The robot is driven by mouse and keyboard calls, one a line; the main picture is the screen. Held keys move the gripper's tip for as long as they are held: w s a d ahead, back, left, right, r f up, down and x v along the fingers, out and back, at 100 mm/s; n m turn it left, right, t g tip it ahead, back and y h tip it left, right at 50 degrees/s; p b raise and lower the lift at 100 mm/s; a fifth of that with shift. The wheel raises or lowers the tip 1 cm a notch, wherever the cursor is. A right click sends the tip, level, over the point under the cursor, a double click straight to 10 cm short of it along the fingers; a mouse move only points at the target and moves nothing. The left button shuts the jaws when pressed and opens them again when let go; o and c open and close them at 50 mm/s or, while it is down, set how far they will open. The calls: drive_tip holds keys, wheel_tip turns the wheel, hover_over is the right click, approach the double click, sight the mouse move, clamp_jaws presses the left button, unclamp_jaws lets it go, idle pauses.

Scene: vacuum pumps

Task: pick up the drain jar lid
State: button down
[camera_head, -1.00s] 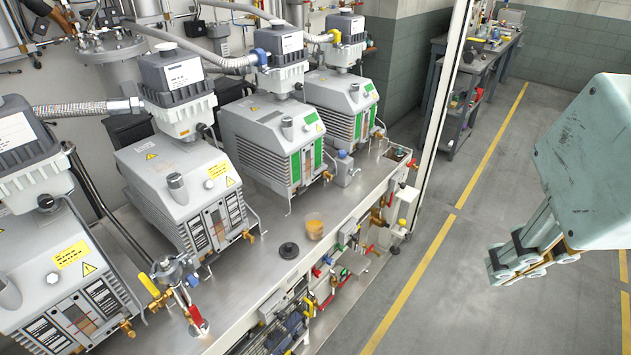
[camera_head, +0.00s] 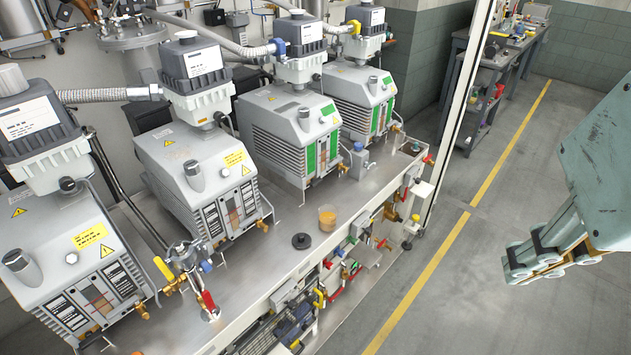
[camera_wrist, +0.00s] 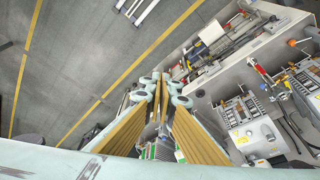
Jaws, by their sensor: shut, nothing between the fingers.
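The drain jar lid looks to be the small black round disc with a raised centre (camera_head: 301,241), lying flat on the steel bench top in the head view. An open jar with amber contents (camera_head: 327,217) stands just right of and behind it. My gripper (camera_head: 514,262) hangs over the floor at the right, well away from the lid and clear of the bench. Its fingers are shut and empty; they also show in the wrist view (camera_wrist: 161,92). I cannot make out the lid in the wrist view.
Grey vacuum pumps (camera_head: 195,180) line the back of the bench (camera_head: 250,275). A valve with a red handle (camera_head: 207,301) stands left of the lid. Fittings and tools crowd a shelf along the front edge. A white post (camera_head: 468,110) rises at the bench's right end. The floor is open.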

idle(0.4)
drive_tip(key=c, duration=1.6)
unclamp_jaws()
